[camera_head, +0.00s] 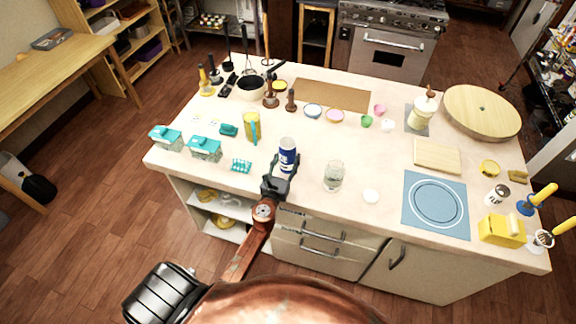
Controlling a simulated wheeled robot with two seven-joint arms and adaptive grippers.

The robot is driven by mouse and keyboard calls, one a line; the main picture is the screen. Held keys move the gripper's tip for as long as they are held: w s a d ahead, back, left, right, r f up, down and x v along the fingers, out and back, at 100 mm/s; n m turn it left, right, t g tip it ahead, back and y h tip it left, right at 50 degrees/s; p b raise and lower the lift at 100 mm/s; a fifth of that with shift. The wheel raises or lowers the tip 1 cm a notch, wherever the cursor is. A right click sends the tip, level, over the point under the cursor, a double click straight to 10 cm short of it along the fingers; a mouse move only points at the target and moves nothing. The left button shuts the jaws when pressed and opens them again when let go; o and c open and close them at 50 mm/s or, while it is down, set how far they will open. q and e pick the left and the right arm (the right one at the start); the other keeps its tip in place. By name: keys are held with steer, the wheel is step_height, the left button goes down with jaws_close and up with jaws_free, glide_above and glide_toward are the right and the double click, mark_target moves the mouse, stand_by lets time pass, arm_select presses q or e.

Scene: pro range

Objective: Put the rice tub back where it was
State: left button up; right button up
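No label marks the rice tub clearly. A blue cylindrical container with a white band (288,152) is upright near the counter's front middle. My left gripper (279,178) is right at the blue container's lower front and hides its base. I cannot tell whether its fingers are closed on the container. My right gripper is not in view.
A glass jar (333,177) and a white disc (371,196) are to the right, then a blue mat (436,229). Bare counter (312,187) lies between the gripper and the jar.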

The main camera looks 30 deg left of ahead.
mark_target(285, 169)
arm_select(q)
step_height(285, 169, down, 2)
steer(key=shift+f+b, duration=0.1)
steer(key=shift+b, duration=0.4)
steer(key=shift+f+b, duration=0.35)
steer(key=shift+b, duration=0.05)
steer(key=shift+r, duration=0.1)
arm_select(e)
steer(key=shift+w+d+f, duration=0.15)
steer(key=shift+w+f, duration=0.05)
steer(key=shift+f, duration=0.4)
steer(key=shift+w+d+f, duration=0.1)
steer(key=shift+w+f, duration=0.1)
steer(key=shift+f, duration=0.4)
arm_select(q)
steer(key=shift+f, duration=0.2)
steer(key=o, duration=1.4)
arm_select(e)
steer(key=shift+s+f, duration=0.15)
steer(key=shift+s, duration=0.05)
